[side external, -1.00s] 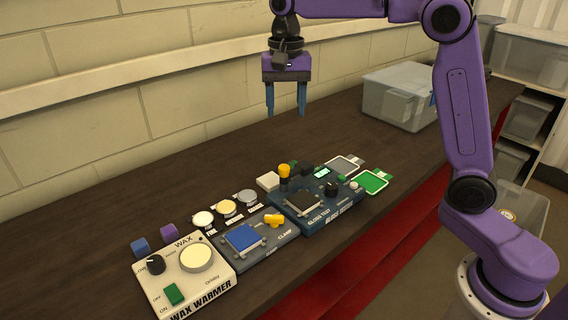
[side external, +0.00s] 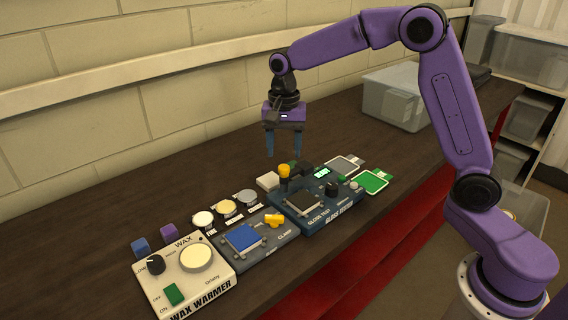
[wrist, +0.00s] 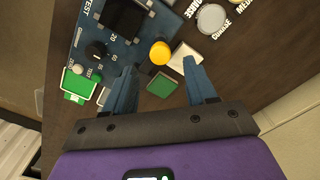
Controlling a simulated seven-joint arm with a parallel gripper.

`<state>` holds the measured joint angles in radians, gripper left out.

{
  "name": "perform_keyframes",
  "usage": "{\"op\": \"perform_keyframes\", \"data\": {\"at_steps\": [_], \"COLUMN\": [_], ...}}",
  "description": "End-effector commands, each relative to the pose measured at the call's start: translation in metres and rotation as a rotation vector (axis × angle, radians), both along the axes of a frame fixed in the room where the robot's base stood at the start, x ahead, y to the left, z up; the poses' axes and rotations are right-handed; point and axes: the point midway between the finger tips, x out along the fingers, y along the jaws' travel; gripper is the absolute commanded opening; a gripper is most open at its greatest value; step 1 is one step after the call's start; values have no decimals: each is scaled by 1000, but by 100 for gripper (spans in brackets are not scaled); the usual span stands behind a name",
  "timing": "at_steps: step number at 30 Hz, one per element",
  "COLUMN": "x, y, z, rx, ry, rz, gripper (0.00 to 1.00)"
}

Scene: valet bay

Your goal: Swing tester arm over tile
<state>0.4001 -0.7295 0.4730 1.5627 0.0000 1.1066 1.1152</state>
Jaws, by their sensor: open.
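The gloss tester (side external: 320,208) is a dark blue box with a dark square tile bed (side external: 303,203), a black knob and a lit green display (side external: 322,172). Its arm carries a yellow-orange knob (side external: 284,171), standing at the back left of the tester. The knob also shows in the wrist view (wrist: 160,53), just beyond my fingertips. My gripper (side external: 284,156) is open and empty, pointing down above and slightly behind the knob, apart from it. In the wrist view its two blue fingers (wrist: 163,78) stand either side of a small green block (wrist: 161,85).
A clamp plate with a blue tile (side external: 243,238) and the wax warmer (side external: 185,275) stand to the left. Three round pads (side external: 226,208) and a white block (side external: 268,181) lie behind. Green (side external: 371,182) and grey trays (side external: 342,165) are right. A clear bin (side external: 400,97) stands farther back.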

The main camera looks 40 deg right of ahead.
Motion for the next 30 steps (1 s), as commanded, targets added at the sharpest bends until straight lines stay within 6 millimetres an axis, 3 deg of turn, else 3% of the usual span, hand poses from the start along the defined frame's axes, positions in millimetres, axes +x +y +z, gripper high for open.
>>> {"op": "perform_keyframes", "data": {"at_steps": [3, 9, 22, 27, 30], "x": [-1, 0, 0, 0, 0], "y": [0, 0, 0, 0, 0], "z": [-21, -44, -52, -52, -52], "rx": [-1, 0, 1, 1, 1], "ry": [4, 1, -1, -1, -1], "rz": [0, 0, 0, 0, 0], "gripper": [56, 56, 56, 1, 0]}}
